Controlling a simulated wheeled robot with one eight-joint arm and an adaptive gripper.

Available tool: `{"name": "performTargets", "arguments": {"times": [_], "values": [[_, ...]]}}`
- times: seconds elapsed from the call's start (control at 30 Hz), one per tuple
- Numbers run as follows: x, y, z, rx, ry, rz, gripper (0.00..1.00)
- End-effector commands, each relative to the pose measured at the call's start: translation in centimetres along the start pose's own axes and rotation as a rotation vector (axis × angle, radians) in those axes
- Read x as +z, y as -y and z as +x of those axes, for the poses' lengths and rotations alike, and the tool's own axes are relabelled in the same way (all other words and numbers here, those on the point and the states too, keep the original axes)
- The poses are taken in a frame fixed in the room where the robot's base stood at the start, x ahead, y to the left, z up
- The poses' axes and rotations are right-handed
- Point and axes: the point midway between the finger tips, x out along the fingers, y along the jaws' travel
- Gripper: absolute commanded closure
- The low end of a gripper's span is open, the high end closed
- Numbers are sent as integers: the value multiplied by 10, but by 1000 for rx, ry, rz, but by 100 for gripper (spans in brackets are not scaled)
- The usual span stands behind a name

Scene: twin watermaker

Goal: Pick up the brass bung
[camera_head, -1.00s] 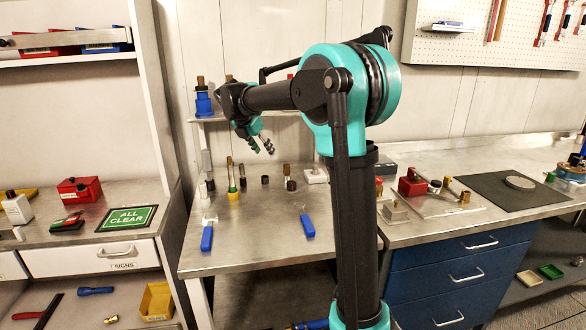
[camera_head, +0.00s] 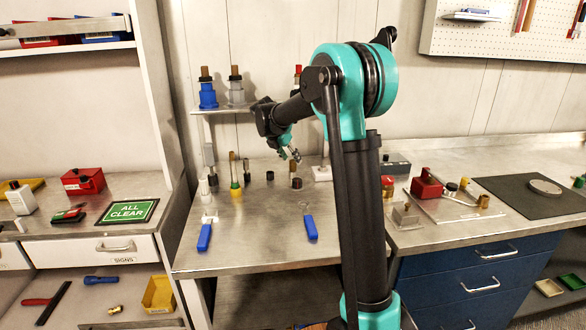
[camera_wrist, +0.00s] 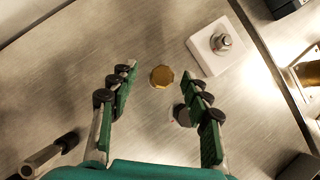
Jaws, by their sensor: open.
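A round brass-coloured piece (camera_wrist: 161,77), which looks like the brass bung, shows in the wrist view between and just beyond my fingertips, apart from both. In the head view a brown-topped upright piece (camera_head: 294,167) with a dark lower part stands on the steel bench just below my fingers; I cannot tell whether it is the same thing. My gripper (camera_head: 291,154) is open and empty, pointing down above the bench. Its two fingers also show in the wrist view (camera_wrist: 157,76). A small brass fitting (camera_head: 114,310) lies on the low shelf at the left.
A white block with a metal knob (camera_wrist: 216,46) stands close to the right finger; a dark piece partly hides behind that finger. Rods in dark and yellow bases (camera_head: 236,190) stand to the left. Two blue-handled tools (camera_head: 204,237) lie at the front. The bench middle (camera_head: 265,220) is clear.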

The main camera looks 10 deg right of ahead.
Motion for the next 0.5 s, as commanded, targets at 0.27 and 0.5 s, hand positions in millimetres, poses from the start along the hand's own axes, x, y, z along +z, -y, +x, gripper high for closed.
{"name": "performTargets", "arguments": {"times": [0.27, 0.5], "values": [[0, 0, 16, 0, 0, -1, 52], [-2, 5, 46, -1, -1, 2, 52]]}}
